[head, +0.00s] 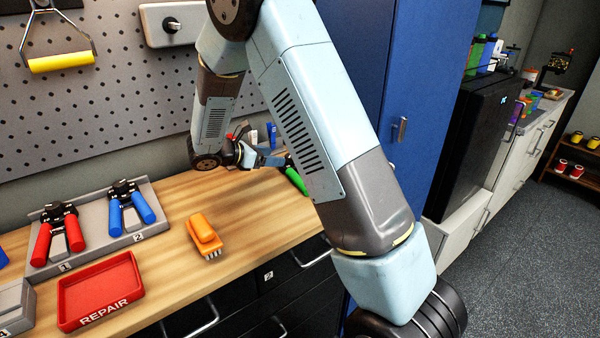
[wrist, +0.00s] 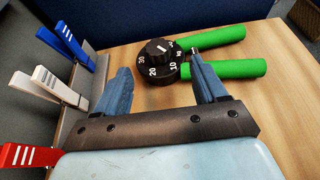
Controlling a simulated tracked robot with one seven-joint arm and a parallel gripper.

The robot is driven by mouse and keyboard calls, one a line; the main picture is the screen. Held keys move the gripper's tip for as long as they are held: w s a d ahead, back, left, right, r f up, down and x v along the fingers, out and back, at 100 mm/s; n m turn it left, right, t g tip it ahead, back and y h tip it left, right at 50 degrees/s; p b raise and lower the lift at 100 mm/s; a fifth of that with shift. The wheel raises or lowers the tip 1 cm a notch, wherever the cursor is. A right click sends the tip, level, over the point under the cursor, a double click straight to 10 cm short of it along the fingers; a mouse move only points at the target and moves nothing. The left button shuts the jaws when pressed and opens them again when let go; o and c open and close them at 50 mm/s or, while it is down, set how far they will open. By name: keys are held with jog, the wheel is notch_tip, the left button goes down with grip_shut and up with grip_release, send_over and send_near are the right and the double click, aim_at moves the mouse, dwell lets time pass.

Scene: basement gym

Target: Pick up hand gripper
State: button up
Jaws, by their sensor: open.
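A hand gripper with two green handles and a black numbered dial (wrist: 160,62) lies on the wooden bench. In the wrist view, the dial is just beyond the gap between my fingers, and the handles point right. In the head view, a green handle (head: 297,181) shows beside my arm, which hides much of the rest. My gripper (wrist: 160,78) is open and empty, with its fingers towards the dial. In the head view, my gripper (head: 270,158) is low over the back of the bench. A red hand gripper (head: 58,236) and a blue one (head: 130,210) rest in a grey numbered holder (head: 95,232).
An orange brush (head: 204,236) and a red REPAIR tray (head: 100,292) are on the bench. In the wrist view, blue, white and red clips (wrist: 56,85) stand close on the left. A blue cabinet (head: 420,100) stands beyond the bench end. Bench right of the brush is clear.

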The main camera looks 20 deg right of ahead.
aim_at(289, 155)
jog(key=shift+w+r+x, duration=0.1)
jog(key=shift+r+x, duration=0.05)
jog(key=shift+x, duration=1.35)
jog(key=shift+w+r+x, duration=0.1)
jog(key=shift+x, duration=1.4)
jog(key=c, duration=1.3)
jog(key=shift+o, duration=0.2)
